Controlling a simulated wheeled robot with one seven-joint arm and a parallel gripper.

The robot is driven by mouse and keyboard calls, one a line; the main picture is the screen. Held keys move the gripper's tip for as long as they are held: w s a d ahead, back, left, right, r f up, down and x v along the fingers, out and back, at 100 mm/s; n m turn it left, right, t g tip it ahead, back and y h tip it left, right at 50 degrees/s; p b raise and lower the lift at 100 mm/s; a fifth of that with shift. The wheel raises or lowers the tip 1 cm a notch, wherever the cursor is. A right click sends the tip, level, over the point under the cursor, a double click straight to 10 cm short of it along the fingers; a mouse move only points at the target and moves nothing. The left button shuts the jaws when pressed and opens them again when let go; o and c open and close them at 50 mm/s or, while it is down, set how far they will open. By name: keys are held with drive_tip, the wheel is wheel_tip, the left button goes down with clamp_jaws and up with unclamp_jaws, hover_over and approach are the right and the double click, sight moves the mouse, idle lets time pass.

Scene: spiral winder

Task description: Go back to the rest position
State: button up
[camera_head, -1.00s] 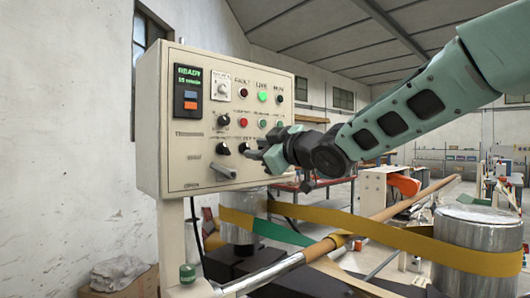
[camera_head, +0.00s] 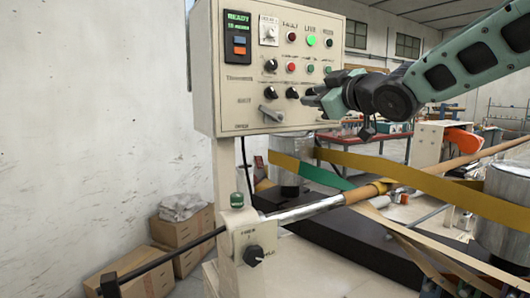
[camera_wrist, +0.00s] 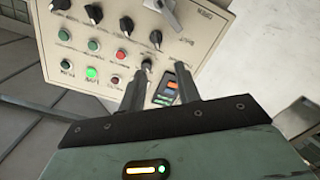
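My gripper (camera_head: 306,98) is in front of the lower right part of the cream control panel (camera_head: 240,75), close to its knobs. In the wrist view its two fingers (camera_wrist: 159,82) are apart, with nothing seen held between them. The panel (camera_wrist: 210,50) fills the upper part of that view, turned around. A black knob (camera_wrist: 147,63) appears near the left fingertip; I cannot tell whether they touch. The panel's grey lever (camera_head: 270,115) is left of and below the gripper. The display (camera_head: 237,23) reads READY, and a green lamp (camera_head: 311,40) is lit.
Below the panel, a rod with a wooden tube (camera_head: 365,191) runs across, with a yellow band (camera_head: 410,173) to a metal drum (camera_head: 503,205). A lower post holds a black knob (camera_head: 254,256) and green button (camera_head: 237,200). Cardboard boxes (camera_head: 180,238) stand by the left wall.

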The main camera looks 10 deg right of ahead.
drive_tip(key=s+a+f+m+g+h, duration=0.2)
drive_tip(key=s+a+f+g, duration=0.15)
drive_tip(key=s+f, duration=0.55)
drive_tip(key=s+a+f+m+g+h, duration=0.1)
drive_tip(key=s+a+f+g, duration=0.3)
drive_tip(key=f, duration=0.8)
drive_tip(key=s+d+f+g+h, duration=0.1)
drive_tip(key=s+f+g, duration=0.3)
drive_tip(key=s, duration=0.8)
drive_tip(key=s+d+f+g+h, duration=0.2)
drive_tip(key=s+f+g, duration=0.2)
drive_tip(key=s+f, duration=0.4)
drive_tip(key=s, duration=0.5)
drive_tip(key=shift+f+m+g, duration=0.25)
drive_tip(key=shift+m+g, duration=0.1)
drive_tip(key=shift+m, duration=0.05)
